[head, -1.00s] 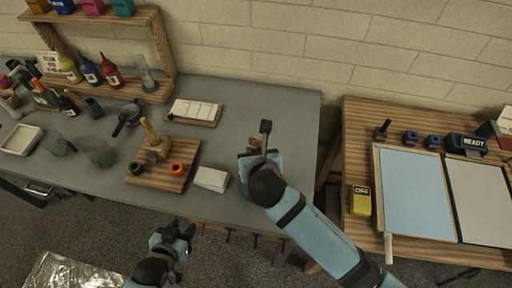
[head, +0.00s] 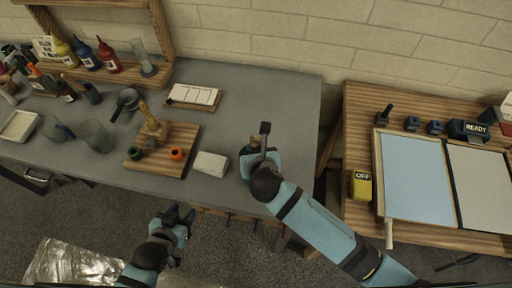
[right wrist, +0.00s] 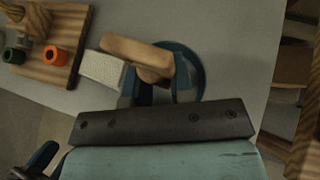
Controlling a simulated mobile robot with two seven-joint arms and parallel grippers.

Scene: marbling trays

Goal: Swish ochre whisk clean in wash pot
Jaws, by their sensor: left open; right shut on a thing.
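My right gripper (head: 259,152) is over the grey bench near its right end, shut on a tan wooden handle. In the right wrist view the handle (right wrist: 138,55) lies across my right gripper (right wrist: 158,88). I take it for the whisk's handle; its working end and colour are hidden. A round dark blue rim (right wrist: 198,72) shows behind the fingers. It may be the wash pot, but most of it is covered, and I cannot tell whether the whisk is inside it. My left gripper (head: 178,219) is open and empty, in front of the bench, above the floor.
A wooden board (head: 190,137) with a wooden-handled tool, a green ring and an orange ring stands left of a white block (head: 211,163). Bottles and cups crowd the bench's left. Right, a wooden table (head: 357,130) holds a pale blue tray (head: 412,175) and a yellow OFF box (head: 361,186).

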